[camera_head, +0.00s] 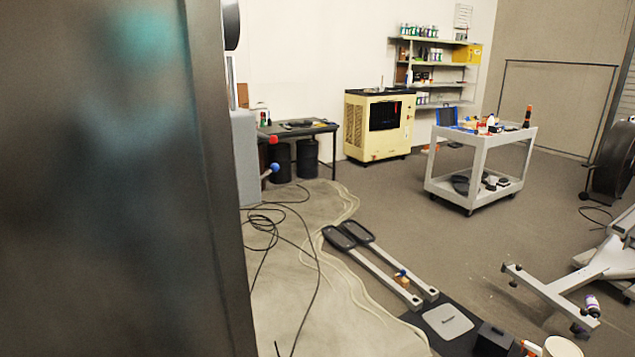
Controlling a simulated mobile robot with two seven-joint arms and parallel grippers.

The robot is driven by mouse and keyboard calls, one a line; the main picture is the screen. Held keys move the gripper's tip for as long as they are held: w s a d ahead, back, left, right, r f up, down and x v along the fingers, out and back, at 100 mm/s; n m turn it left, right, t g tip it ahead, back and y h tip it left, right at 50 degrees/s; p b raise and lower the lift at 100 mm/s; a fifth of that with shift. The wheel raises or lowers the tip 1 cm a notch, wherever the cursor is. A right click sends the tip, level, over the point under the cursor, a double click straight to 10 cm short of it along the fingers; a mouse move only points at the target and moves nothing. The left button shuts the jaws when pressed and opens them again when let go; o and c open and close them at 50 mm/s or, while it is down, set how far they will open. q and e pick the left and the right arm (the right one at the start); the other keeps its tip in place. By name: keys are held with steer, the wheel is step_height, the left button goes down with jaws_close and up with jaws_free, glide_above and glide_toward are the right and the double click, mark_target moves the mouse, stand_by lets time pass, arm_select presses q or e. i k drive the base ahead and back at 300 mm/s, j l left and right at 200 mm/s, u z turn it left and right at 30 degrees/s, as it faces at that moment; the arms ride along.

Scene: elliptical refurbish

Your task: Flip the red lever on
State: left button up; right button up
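A red knob (272,139), which looks like the end of the red lever, sticks out to the right from a grey box (245,160) just beyond the dark panel edge. A blue knob (275,168) on a short stem sticks out below it from the same box. The front of the box is turned away, so the lever's base and its position cannot be told. Neither of my grippers is in view.
A large dark panel (110,200) fills the left side very close to me. Cables (268,235) lie on the floor. Elliptical parts (375,265) lie ahead. A white cart (478,160) and yellow machine (360,125) stand farther back, with open floor between.

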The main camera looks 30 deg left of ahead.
mark_target(273, 139)
steer(key=i, duration=0.7)
steer(key=i+l+u, duration=0.15)
steer(key=i, duration=0.55)
steer(key=i+u, duration=0.35)
steer(key=i, duration=0.3)
steer(key=i+u, duration=0.3)
steer(key=i, duration=0.3)
steer(key=i+u, duration=0.6)
steer(key=u, duration=0.2)
steer(key=i+l+u, duration=0.2)
steer(key=u, duration=0.15)
steer(key=i+u, duration=0.2)
steer(key=u, duration=0.25)
steer(key=i+l+u, duration=0.15)
steer(key=u, duration=0.3)
steer(key=i+l+u, duration=0.2)
steer(key=u, duration=0.25)
steer(key=i+l+u, duration=0.1)
steer(key=u, duration=0.35)
steer(key=i+l+u, duration=0.15)
steer(key=u, duration=0.25)
steer(key=i+l+u, duration=0.15)
steer(key=u, duration=0.3)
steer(key=i+l+u, duration=0.2)
steer(key=u, duration=0.3)
steer(key=i+l+u, duration=0.1)
steer(key=l+u, duration=0.4)
steer(key=i+l+u, duration=0.1)
steer(key=l+u, duration=0.2)
steer(key=l, duration=0.1)
